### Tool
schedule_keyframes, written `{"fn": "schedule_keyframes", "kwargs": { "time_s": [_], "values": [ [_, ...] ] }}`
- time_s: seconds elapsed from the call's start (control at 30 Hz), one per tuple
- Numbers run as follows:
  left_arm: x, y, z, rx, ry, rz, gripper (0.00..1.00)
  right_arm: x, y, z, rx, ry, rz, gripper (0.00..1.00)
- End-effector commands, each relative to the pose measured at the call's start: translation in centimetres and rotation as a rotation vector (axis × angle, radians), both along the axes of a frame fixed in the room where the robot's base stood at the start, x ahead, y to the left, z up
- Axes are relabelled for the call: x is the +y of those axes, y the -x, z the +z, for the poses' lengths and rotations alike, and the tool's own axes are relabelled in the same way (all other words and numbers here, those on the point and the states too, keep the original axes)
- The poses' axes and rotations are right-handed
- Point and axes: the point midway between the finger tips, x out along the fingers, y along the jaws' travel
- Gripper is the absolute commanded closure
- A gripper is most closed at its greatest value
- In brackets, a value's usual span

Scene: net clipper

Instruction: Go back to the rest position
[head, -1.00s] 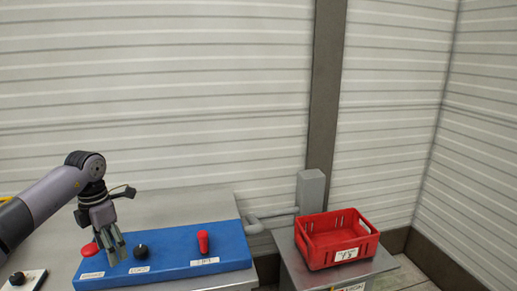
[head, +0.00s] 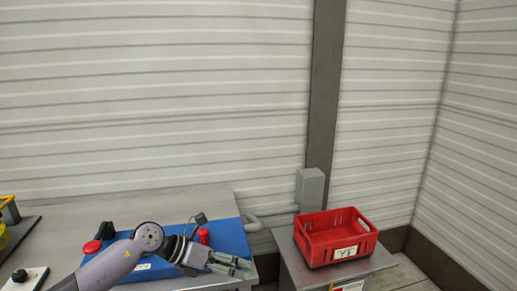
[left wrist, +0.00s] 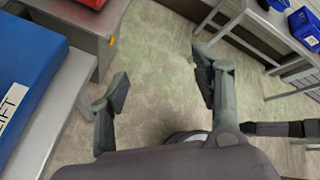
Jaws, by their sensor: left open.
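My left gripper (head: 232,264) is open and empty. In the head view it reaches right, low across the front right part of a blue control panel (head: 233,236). In the left wrist view its two fingers (left wrist: 160,82) are spread apart with only bare floor between them. The panel carries a red button (head: 91,247) at its left and a red lever (head: 203,236), partly hidden behind my left wrist. My left forearm covers the panel's middle. The panel's blue edge (left wrist: 30,60) also shows in the left wrist view. My right gripper is not in view.
A grey table (head: 160,200) bears the panel. A red crate (head: 335,238) stands on a separate metal stand to the right. A small white box with a black knob (head: 20,276) is at the lower left. Blue bins (left wrist: 304,25) show in the left wrist view.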

Motion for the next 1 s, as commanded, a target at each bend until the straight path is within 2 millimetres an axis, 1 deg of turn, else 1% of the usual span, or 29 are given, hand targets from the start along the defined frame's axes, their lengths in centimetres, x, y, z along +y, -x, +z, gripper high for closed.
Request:
{"fn": "schedule_keyframes", "kwargs": {
  "time_s": [0.03,0.07,0.1,0.13,0.2,0.27,0.33,0.37,0.43,0.47,0.5,0.57,0.6,0.67,0.7,0.77,0.8,0.87,0.9,1.0],
  "values": [
    [-3.3,1.3,0.9,0.019,0.16,0.029,0.41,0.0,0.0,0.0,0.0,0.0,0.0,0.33],
    [-4.8,1.7,1.8,0.029,0.258,0.058,0.41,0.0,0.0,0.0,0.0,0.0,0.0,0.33],
    [-6.2,2.2,3.1,0.049,0.384,0.105,0.41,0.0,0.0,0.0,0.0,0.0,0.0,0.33],
    [-7.1,2.5,4.2,0.07,0.478,0.145,0.41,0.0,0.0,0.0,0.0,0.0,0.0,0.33],
    [-7.8,2.8,6.4,0.131,0.688,0.255,0.41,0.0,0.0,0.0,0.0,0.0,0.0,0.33],
    [-7.4,2.8,7.9,0.196,0.858,0.368,0.41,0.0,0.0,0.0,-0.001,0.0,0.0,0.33],
    [-5.9,2.6,8.8,0.287,1.04,0.518,0.41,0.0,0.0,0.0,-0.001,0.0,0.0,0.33],
    [-4.9,2.5,8.9,0.329,1.113,0.589,0.41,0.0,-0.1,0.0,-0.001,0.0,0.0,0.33],
    [-2.2,2.3,8.2,0.437,1.266,0.767,0.41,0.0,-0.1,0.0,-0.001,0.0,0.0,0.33],
    [-0.9,2.4,7.6,0.487,1.324,0.847,0.41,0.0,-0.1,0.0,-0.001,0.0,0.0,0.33],
    [0.9,2.6,6.4,0.556,1.395,0.959,0.41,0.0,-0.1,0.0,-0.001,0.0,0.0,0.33],
    [3.7,3.3,4.0,0.662,1.484,1.137,0.41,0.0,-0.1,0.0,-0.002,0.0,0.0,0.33],
    [5.4,4.2,2.1,0.736,1.532,1.26,0.41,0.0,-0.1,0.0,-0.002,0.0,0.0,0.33],
    [7.9,6.0,-1.1,0.85,1.585,1.45,0.41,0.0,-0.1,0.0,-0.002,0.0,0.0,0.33],
    [9.3,7.6,-3.3,0.927,1.605,1.58,0.41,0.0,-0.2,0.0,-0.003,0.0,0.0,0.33],
    [11.1,10.4,-6.5,1.034,1.616,1.764,0.41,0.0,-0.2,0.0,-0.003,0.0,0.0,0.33],
    [12.0,12.5,-8.4,1.101,1.611,1.879,0.41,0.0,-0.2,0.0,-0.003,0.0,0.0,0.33],
    [13.0,15.4,-10.8,1.187,1.59,2.033,0.41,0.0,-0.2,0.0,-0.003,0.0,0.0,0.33],
    [13.4,17.3,-12.1,1.235,1.571,2.121,0.41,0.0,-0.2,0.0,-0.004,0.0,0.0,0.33],
    [14.0,21.5,-14.4,1.336,1.51,2.302,0.41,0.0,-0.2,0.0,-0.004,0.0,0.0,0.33]
  ]
}}
